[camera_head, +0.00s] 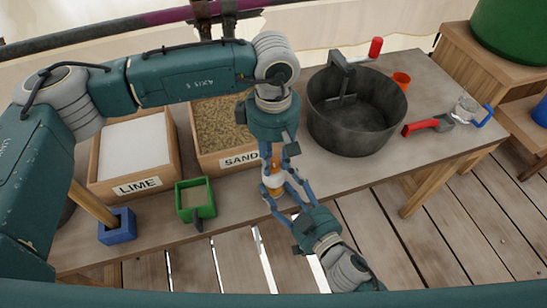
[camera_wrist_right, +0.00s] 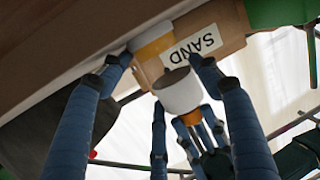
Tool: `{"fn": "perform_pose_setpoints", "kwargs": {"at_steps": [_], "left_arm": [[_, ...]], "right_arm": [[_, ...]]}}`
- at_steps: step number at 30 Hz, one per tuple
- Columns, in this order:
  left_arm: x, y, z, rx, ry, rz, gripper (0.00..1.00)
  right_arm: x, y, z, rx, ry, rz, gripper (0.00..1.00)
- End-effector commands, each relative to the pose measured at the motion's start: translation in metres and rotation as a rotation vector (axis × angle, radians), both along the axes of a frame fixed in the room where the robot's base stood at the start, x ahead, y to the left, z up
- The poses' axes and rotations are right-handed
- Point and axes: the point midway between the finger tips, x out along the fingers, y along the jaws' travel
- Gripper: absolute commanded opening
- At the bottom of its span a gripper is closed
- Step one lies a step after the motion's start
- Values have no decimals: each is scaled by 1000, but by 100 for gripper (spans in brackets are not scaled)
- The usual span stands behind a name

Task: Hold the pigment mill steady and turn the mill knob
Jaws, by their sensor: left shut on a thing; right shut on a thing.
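The pigment mill (camera_head: 272,185) is a small orange and white cylinder at the table's front edge, partly hidden by my fingers. My right gripper (camera_head: 279,186) reaches in from the lower right, shut on the mill's body with one finger on each side. My left gripper (camera_head: 272,164) comes down from above, shut on the mill's upper end, where the knob is mostly hidden between its fingers.
Behind are the LIME box (camera_head: 138,188) and the SAND box (camera_head: 220,164). A green container (camera_head: 196,212) and blue holder (camera_head: 117,238) stand left. A dark pot (camera_head: 350,130), orange cup (camera_head: 402,80) and red-handled tool (camera_head: 428,124) are right. The table's front edge is close.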

Motion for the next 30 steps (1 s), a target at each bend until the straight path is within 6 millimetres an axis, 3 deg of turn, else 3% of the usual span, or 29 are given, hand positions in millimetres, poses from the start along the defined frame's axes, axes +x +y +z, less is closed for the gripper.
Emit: {"fn": "perform_pose_setpoints", "kwargs": {"at_steps": [30], "left_arm": [[0,1,1,2,-1,-963,1]], "right_arm": [[0,-1,-2,-2,3,-3,33]]}}
